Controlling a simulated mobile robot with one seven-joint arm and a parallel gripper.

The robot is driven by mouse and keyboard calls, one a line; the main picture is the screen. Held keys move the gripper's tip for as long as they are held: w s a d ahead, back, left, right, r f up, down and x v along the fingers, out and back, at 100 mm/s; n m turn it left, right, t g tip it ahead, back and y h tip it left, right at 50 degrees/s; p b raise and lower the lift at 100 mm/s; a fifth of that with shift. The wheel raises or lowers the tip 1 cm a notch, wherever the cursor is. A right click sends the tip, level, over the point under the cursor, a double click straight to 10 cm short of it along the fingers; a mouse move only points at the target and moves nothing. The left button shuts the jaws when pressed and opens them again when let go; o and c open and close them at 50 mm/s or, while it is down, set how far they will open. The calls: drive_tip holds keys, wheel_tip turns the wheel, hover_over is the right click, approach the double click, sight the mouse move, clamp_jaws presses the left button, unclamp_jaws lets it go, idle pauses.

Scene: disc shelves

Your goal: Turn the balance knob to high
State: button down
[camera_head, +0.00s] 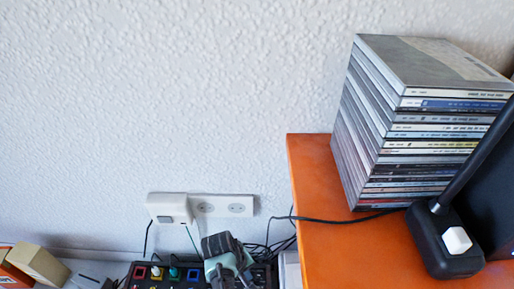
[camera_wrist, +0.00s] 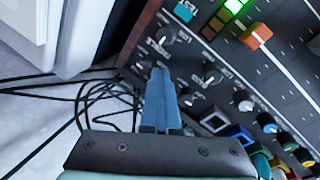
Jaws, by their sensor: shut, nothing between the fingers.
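A dark mixer panel (camera_wrist: 225,45) with several knobs fills the right of the wrist view. Its front part shows in the head view (camera_head: 130,272). Small dark knobs with white marks sit near my fingertips: one above them (camera_wrist: 166,36), one to the right (camera_wrist: 208,73). The lettering is too small to tell which is the balance knob. My gripper (camera_wrist: 160,72) is shut and empty, its blue fingers together at the panel's left part, hiding some of it. I cannot tell whether they touch a knob. My gripper also shows in the head view (camera_head: 222,262), over the panel.
An orange shelf (camera_head: 310,180) holds a stack of disc cases (camera_head: 430,140) and a black lamp base (camera_head: 445,240) at the right. Loose black cables (camera_wrist: 75,85) lie left of the panel. A wall socket (camera_head: 225,206) is behind my gripper.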

drive_tip(key=shift+a, duration=0.35)
drive_tip(key=p+v, duration=0.4)
drive_tip(key=d+p+v, duration=0.1)
drive_tip(key=p, duration=0.1)
drive_tip(key=shift+w+r, duration=0.2)
drive_tip(key=shift+r, duration=0.35)
